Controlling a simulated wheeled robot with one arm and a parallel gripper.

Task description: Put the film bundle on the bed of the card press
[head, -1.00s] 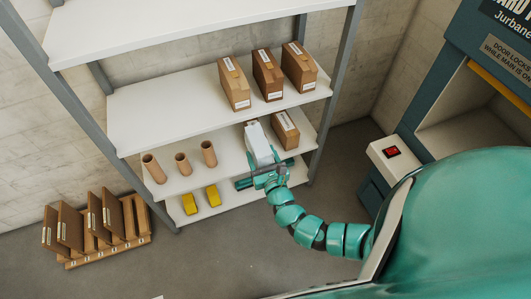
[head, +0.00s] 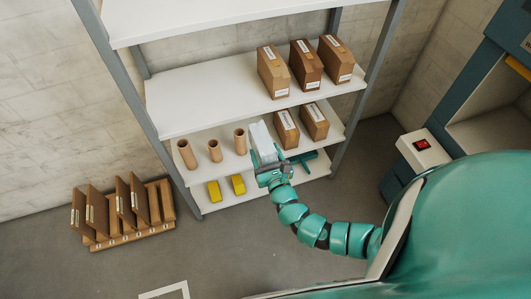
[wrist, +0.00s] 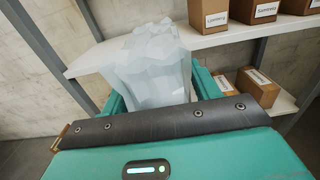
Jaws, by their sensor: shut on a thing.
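My gripper (head: 266,166) is shut on the film bundle (head: 262,138), a pale, translucent, faceted block. It holds the bundle in front of the lower part of the shelf rack. In the wrist view the bundle (wrist: 150,62) stands up between the two teal jaws, with the rack behind it. The card press (head: 480,95) is the teal machine at the right edge, only partly in view. Its pale inner surface shows through an opening (head: 493,130), but I cannot tell its bed clearly.
The rack's middle shelf (head: 200,108) holds several brown boxes (head: 305,65). Lower are brown tubes (head: 214,151), two boxes (head: 300,123), yellow items (head: 226,188) and a teal item (head: 303,158). A red switch (head: 421,144) sits on a pale box.

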